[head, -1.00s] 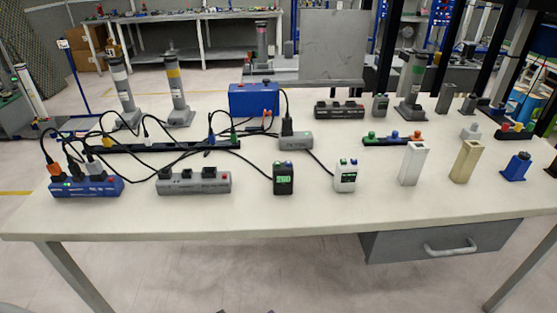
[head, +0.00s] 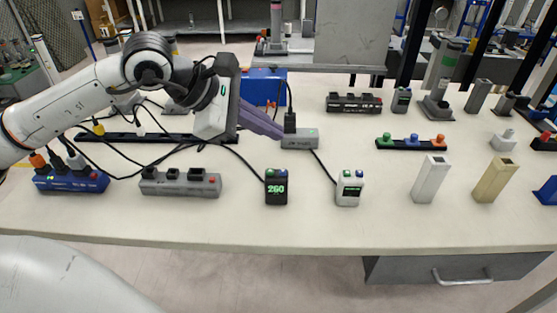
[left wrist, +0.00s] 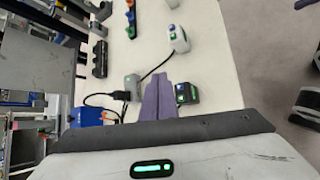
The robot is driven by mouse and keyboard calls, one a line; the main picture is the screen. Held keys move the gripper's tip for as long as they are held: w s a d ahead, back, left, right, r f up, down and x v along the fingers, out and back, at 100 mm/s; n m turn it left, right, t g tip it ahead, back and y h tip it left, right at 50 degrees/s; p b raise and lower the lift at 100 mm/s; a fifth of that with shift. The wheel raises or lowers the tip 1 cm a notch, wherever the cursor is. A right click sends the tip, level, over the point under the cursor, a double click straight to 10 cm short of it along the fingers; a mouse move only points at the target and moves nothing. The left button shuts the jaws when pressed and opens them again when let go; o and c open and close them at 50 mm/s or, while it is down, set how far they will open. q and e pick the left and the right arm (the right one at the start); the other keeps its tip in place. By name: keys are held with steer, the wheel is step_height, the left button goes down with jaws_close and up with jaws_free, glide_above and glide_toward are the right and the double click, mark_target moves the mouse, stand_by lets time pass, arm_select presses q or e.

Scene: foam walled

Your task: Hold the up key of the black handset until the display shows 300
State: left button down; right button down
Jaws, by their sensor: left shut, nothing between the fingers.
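The black handset (head: 276,190) stands upright near the front middle of the table. Its green display reads 260, and small keys sit on its top edge. In the left wrist view the black handset (left wrist: 188,94) is just right of the fingertips. My left gripper (head: 280,134) comes in from the left with its purple fingers shut and empty. In the head view its tips are above and behind the handset, near a grey power strip, apart from the handset's keys. In the left wrist view the closed fingers (left wrist: 158,80) point up the picture. My right gripper is not in view.
A white handset (head: 349,190) stands right of the black one. A grey power strip (head: 180,184) lies to the left, a grey block (head: 299,139) with a black plug behind. Black cables cross the table. White and tan posts stand further right. The table front is clear.

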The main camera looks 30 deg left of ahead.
mark_target(270, 172)
arm_select(q)
steer(key=shift+w+a+r+y, duration=0.15)
steer(key=shift+a+r+y, duration=0.15)
steer(key=shift+a, duration=0.2)
steer(key=shift+w+a+r+y, duration=0.1)
steer(key=shift+a+r+y, duration=0.15)
steer(key=shift+a, duration=0.2)
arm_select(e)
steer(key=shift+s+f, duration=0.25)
arm_select(q)
steer(key=shift+f, duration=0.1)
